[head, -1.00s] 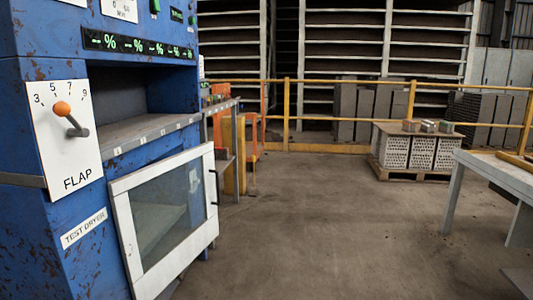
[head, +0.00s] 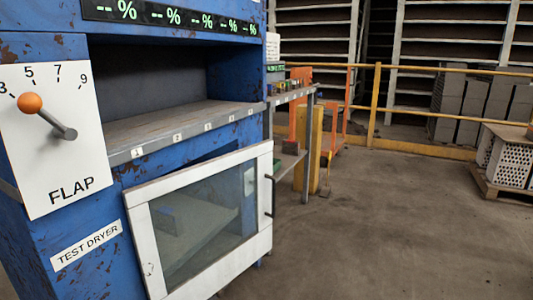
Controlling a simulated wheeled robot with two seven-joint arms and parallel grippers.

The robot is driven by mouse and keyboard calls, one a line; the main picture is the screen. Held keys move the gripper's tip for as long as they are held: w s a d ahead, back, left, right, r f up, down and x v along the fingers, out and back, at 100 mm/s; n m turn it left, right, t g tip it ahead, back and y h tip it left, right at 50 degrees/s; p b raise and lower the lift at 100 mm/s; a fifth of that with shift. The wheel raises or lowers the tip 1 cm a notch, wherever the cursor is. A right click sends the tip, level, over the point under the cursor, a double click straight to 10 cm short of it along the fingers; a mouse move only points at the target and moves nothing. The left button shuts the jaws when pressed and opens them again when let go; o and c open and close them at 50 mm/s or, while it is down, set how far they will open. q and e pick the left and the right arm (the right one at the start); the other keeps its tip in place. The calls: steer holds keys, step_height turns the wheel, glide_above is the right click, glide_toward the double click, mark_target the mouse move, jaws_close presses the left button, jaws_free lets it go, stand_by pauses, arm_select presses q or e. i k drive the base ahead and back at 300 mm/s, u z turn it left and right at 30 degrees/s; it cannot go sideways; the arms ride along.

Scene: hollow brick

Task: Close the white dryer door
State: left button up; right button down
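The white dryer door (head: 262,236) is a white frame around a dark glass pane (head: 195,222), low on the front of the blue test dryer (head: 60,140). It stands ajar, tilted away from the body, with a dark gap along its top edge. A dark bar handle (head: 270,196) sits on its right side. Through the glass a pale inner surface shows. Neither of my grippers is in view.
A FLAP panel with an orange-knobbed lever (head: 30,103) is on the dryer's left. A numbered grey shelf (head: 190,128) lies above the door. A metal table (head: 296,97), yellow post (head: 313,150) and yellow railing (head: 425,149) stand behind.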

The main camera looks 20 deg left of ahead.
mark_target(204, 282)
steer(key=u, duration=0.75)
steer(key=i, duration=0.7)
steer(key=u, duration=0.8)
